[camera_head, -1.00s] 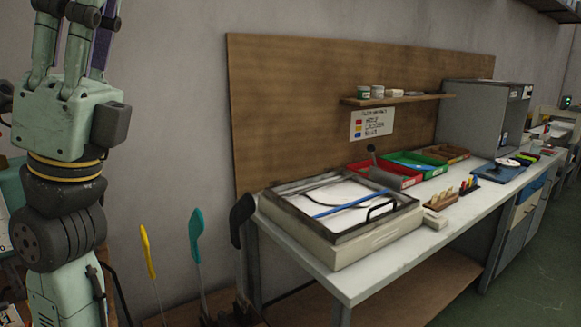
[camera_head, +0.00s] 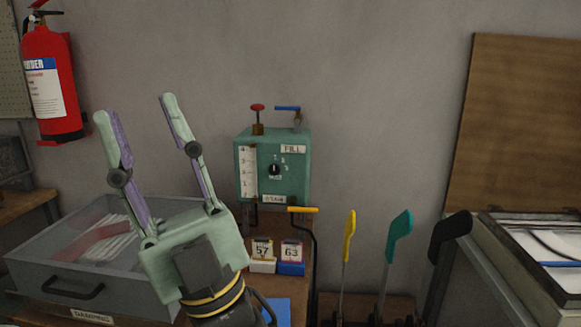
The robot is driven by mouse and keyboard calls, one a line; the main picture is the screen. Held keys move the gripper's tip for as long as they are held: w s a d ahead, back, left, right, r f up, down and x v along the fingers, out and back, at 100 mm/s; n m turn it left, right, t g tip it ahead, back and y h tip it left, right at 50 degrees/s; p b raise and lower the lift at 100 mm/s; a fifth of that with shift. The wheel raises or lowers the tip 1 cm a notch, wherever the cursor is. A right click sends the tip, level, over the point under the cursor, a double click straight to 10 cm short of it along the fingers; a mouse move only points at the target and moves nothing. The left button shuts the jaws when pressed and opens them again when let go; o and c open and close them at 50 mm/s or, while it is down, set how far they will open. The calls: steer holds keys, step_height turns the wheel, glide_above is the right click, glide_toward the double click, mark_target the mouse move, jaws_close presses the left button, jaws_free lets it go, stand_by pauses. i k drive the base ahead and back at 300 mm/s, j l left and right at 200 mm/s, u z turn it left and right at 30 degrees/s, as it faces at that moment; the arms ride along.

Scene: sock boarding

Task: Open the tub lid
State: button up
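A grey tub (camera_head: 28,286) stands at lower left, with a label on its front edge. Its see-through lid (camera_head: 60,250) looks shut and carries a dark handle (camera_head: 75,292) near the front. White strips and a reddish piece show through the lid. My gripper (camera_head: 137,106) is open and empty, its two fingers pointing up and well apart. In the picture it overlaps the right side of the tub. My gripper and wrist hide the tub's right front part. I cannot tell how far the gripper is from the lid.
A green fill box (camera_head: 256,190) with a dial and two valves stands behind my gripper. Two number cards (camera_head: 292,252) sit below it. Yellow (camera_head: 349,240), teal (camera_head: 398,236) and black (camera_head: 452,234) handles stand to the right. A framed box (camera_head: 490,265) is at far right.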

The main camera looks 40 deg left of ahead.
mark_target(122, 292)
steer(key=u, duration=2.25)
steer(key=k+l+z, duration=0.1)
steer(key=k+z, duration=0.35)
